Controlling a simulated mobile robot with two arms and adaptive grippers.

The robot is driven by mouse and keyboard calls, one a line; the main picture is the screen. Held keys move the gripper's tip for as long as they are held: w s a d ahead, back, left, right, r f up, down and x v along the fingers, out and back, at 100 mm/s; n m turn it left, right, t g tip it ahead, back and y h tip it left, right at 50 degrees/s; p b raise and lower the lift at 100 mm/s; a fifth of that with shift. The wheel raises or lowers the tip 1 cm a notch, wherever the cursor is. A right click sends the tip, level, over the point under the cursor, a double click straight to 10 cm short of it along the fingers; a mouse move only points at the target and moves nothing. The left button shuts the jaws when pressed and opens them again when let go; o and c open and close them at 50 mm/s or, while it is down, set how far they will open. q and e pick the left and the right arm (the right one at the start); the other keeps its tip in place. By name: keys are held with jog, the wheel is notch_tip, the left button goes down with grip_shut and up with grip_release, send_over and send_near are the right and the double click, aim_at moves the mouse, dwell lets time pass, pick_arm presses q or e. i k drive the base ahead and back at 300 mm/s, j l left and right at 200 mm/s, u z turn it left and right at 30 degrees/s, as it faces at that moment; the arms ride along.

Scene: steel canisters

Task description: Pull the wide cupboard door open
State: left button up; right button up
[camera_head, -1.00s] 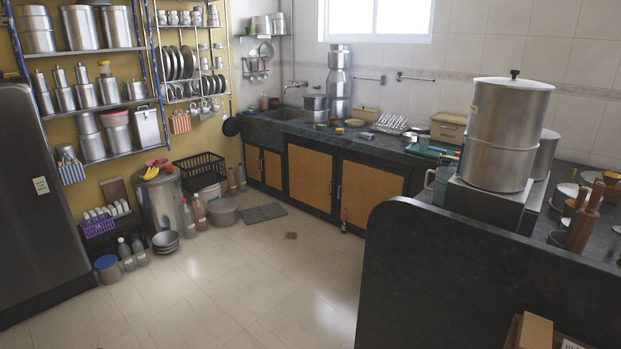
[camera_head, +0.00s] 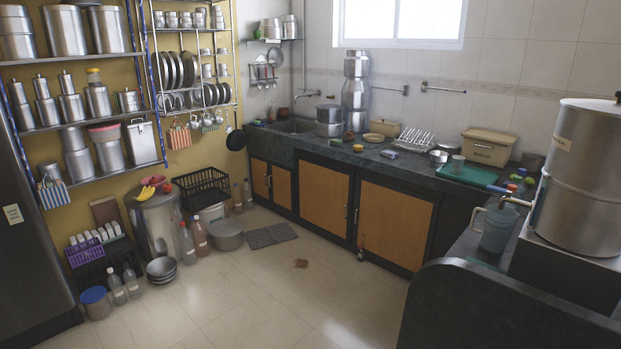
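Under the far counter is a row of shut, orange-brown cupboard doors in dark frames. Two are wide: the middle door (camera_head: 323,197) and the right door (camera_head: 393,222). Slim upright handles show near the edges where these two doors face each other. A pair of narrow doors (camera_head: 270,183) is further left, below the sink. I cannot tell from the picture which wide door the task names. Neither of my grippers is in view.
A dark partition (camera_head: 480,310) stands at the lower right. A bin (camera_head: 157,225), bottles and a crate line the left.

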aim_at(325, 191)
jog(key=i+u, duration=0.2)
jog(key=i, duration=2.2)
